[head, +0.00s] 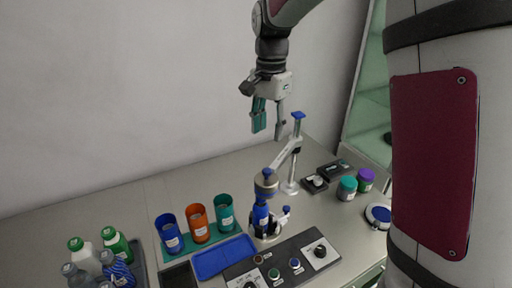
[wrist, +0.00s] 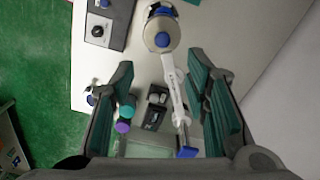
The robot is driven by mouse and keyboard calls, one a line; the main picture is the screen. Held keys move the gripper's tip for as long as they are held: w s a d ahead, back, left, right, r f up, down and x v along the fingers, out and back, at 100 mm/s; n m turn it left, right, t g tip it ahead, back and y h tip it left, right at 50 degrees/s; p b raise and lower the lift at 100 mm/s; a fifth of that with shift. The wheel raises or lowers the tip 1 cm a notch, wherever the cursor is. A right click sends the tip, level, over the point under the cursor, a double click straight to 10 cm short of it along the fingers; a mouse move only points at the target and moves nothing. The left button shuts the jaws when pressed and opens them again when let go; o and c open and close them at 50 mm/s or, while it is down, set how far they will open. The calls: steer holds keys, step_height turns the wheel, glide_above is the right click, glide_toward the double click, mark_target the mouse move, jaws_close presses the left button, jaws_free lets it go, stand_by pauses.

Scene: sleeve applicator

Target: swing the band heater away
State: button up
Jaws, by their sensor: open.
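The band heater (head: 266,184) is a metallic ring-shaped head with a blue knob, at the end of a pale swing arm (head: 285,155). It sits over the top of a dark blue bottle (head: 261,215) on the bench fixture. The arm runs to a post with a blue cap (head: 298,115). In the wrist view the heater (wrist: 161,34) is at the top middle, and its arm (wrist: 174,85) runs down between my fingers to the blue-capped end (wrist: 187,152). My gripper (head: 269,127) is open and empty, pointing down, well above the heater and beside the post top.
A control panel (head: 284,264) with knobs and a blue tray (head: 224,257) lie in front. Blue, orange and teal cups (head: 198,224) and several bottles (head: 95,258) stand left. Jars (head: 347,188) and small dark boxes are right of the post. The back left bench is clear.

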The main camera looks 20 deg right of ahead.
mark_target(267, 170)
steer(key=f, duration=0.4)
steer(key=f+p, duration=0.1)
steer(key=f, duration=0.4)
steer(key=f+p, duration=0.1)
steer(key=f, duration=0.4)
steer(key=shift+w+d, duration=0.1)
steer(key=shift+w, duration=0.2)
jaws_close()
